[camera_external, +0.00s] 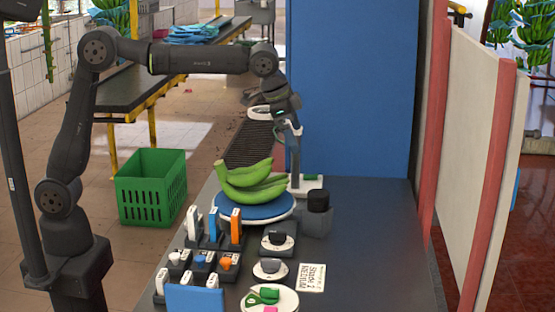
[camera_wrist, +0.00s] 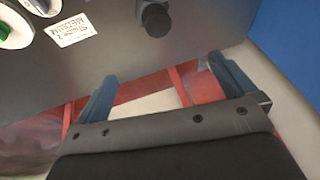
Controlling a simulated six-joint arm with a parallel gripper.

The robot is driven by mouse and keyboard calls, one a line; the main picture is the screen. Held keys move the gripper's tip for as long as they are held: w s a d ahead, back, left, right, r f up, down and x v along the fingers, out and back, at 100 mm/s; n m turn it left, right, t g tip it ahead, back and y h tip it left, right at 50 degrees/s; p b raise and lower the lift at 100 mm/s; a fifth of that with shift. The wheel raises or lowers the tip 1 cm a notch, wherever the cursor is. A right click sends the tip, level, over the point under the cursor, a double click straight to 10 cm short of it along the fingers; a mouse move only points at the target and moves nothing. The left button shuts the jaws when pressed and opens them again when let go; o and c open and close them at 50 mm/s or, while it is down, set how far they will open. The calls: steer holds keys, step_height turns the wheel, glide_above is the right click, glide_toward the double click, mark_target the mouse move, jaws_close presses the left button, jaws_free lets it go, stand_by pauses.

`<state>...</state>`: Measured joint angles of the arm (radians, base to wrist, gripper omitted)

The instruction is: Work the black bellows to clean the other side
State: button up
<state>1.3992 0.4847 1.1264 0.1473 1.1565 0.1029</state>
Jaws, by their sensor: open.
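The black bellows (camera_external: 318,200) appears to be the short black cylinder on a grey block, standing upright at the right of the green banana bunch (camera_external: 252,182). It also shows at the top of the wrist view (camera_wrist: 155,18). The bananas rest on a round blue-topped white plate (camera_external: 258,217); their far side is hidden in the outside view. My gripper (camera_external: 288,128) is above the table's far part, behind and above the bananas and the black cylinder. In the wrist view its two blue fingers are wide apart with nothing between them (camera_wrist: 160,72).
A grey upright post with a white foot (camera_external: 303,186) stands behind the plate. Racks of small tools (camera_external: 212,228), black-topped holders (camera_external: 277,240) and a printed card (camera_external: 311,277) fill the front. The table's right side (camera_external: 375,240) is clear. A blue panel (camera_external: 350,90) rises behind.

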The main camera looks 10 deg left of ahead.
steer(key=shift+c, duration=0.4)
jaws_close()
stand_by(1.2)
